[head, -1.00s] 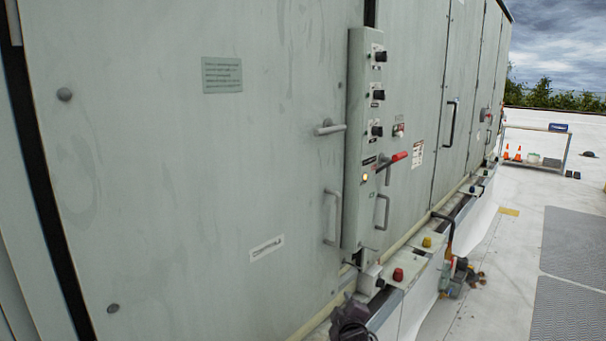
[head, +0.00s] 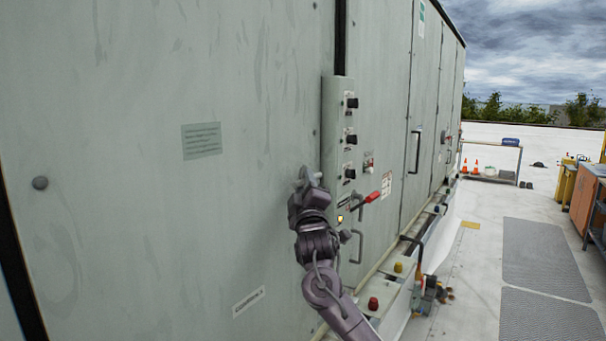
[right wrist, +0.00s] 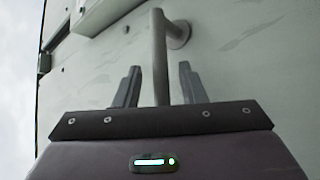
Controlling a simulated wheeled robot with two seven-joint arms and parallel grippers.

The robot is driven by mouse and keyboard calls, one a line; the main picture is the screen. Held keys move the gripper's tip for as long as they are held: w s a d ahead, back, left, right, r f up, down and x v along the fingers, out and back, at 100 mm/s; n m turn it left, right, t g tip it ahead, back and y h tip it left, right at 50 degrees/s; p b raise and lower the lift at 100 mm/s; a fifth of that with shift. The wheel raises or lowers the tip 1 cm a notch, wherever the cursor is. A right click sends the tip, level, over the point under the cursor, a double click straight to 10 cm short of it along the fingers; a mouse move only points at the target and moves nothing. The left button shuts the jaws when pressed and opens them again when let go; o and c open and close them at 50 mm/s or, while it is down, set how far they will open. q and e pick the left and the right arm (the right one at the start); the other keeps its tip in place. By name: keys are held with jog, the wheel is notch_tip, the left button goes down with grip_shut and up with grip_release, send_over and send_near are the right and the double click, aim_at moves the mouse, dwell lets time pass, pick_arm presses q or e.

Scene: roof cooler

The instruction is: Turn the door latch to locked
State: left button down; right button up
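The door latch is a pale grey lever handle on the large grey door panel (head: 240,90). In the head view only a small part of the latch (head: 304,175) shows above my right gripper (head: 306,188), which hides the rest. In the right wrist view the latch's round mount (right wrist: 179,35) is on the panel, and its bar runs down between the two fingers. My right gripper (right wrist: 160,86) is open there, with a gap visible on both sides of the bar. My left gripper is out of view.
Coloured buttons line the ledge below, with a red one (head: 373,303) nearest. A cart (head: 490,160) stands far off.

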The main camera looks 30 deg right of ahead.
jog(key=shift+x, duration=0.9)
jog(key=shift+c, duration=0.5)
grip_shut()
